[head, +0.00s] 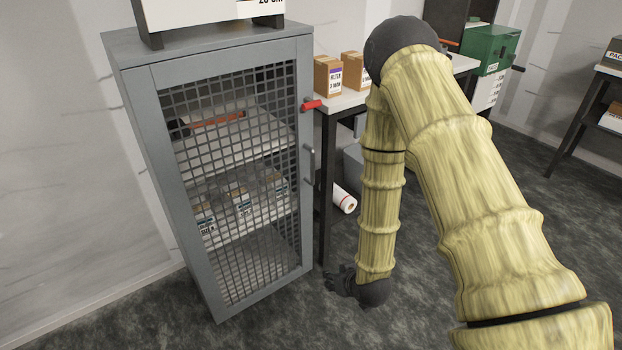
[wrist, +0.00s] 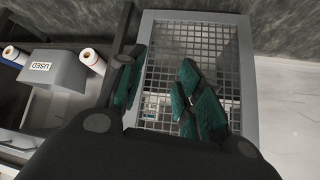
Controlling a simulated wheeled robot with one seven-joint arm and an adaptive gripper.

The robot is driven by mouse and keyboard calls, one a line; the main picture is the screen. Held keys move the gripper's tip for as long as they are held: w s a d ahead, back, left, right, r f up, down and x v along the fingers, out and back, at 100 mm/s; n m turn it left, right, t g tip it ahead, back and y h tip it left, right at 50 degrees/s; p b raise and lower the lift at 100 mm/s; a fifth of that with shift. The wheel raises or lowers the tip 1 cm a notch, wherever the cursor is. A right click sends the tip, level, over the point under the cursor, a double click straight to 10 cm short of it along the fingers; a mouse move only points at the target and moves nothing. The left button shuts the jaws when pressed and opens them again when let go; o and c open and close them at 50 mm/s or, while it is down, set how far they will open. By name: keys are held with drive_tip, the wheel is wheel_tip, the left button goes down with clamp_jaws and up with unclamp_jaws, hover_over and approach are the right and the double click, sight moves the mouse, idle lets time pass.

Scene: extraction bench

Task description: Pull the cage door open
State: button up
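The cage door (head: 240,190) is a grey-framed mesh panel on the front of an upright grey cabinet (head: 127,58). It looks shut, flush with the frame. A bar handle (head: 309,163) stands on its right edge, with a red latch (head: 312,105) above it. My gripper (head: 338,278) hangs low, right of the cabinet's lower right corner and apart from the handle. In the wrist view my gripper (wrist: 160,90) has its teal-padded fingers spread, with nothing seen between them. The mesh door (wrist: 185,28) shows behind the fingers there; I cannot make out the handle in that view.
A bench (head: 345,101) with cartons (head: 328,76) and a green box (head: 495,48) stands right of the cabinet. A white roll (head: 344,199) lies beneath it. Boxes and an orange-handled tool (head: 215,120) sit inside the cage. The floor (head: 300,325) in front is clear.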

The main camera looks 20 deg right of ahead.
drive_tip(key=w+d+r+t+y+b, duration=0.1)
drive_tip(key=w+r+t+b, duration=0.25)
drive_tip(key=w, duration=0.45)
drive_tip(key=w+d+r+t+b, duration=0.1)
drive_tip(key=w+r+t+b, duration=0.15)
drive_tip(key=w+r, duration=0.4)
drive_tip(key=n+t+b, duration=0.2)
drive_tip(key=t+b, duration=0.1)
drive_tip(key=b, duration=0.2)
approach(314, 165)
drive_tip(key=shift+y, duration=0.4)
drive_tip(key=w, duration=0.7)
drive_tip(key=w+a+b, duration=0.1)
drive_tip(key=w, duration=0.2)
drive_tip(key=shift+w+a+f, duration=0.1)
drive_tip(key=shift+w, duration=0.25)
clamp_jaws()
